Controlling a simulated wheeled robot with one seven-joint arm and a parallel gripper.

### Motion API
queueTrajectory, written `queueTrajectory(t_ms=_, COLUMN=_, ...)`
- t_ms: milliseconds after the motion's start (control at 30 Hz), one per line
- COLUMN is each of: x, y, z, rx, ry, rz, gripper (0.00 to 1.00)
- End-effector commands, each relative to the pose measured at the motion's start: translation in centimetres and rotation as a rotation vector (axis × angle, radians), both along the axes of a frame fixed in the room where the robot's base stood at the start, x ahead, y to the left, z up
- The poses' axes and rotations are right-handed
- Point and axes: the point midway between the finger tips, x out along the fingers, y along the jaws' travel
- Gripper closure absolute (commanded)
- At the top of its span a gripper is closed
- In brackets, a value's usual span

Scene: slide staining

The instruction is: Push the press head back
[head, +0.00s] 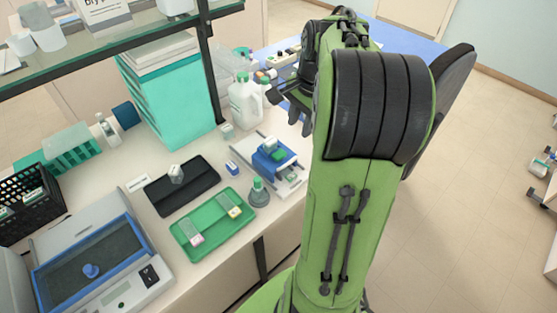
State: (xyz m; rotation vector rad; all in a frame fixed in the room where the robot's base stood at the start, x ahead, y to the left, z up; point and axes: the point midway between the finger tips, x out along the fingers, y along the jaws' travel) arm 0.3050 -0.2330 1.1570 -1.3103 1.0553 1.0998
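A press-like device with a pale flat base (245,150) stands on the bench near its right edge. A blue block with a green top, which looks like the press head (268,166), sits at about the middle of that base. My gripper (288,108) is dark and partly hidden behind my arm. It is above and beyond the device, apart from the blue block. Its fingers are small and overlap the background, so I cannot tell whether they are open or shut.
A green tray (217,241) with slides and a black tray (160,197) lie left of the device. A small green-capped bottle (259,191) stands close in front of it. White jugs (243,100) and a shelf post (209,70) stand behind.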

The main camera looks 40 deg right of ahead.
Motion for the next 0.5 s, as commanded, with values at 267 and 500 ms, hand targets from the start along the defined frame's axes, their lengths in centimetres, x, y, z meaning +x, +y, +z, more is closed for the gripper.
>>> queueTrajectory(t_ms=267, x=1.1, y=0.3, z=-6.5, rx=0.004, ry=0.005, rz=0.007, gripper=0.64)
queueTrajectory(t_ms=500, x=2.1, y=0.3, z=-12.2, rx=0.003, ry=0.004, rz=0.008, gripper=0.64)
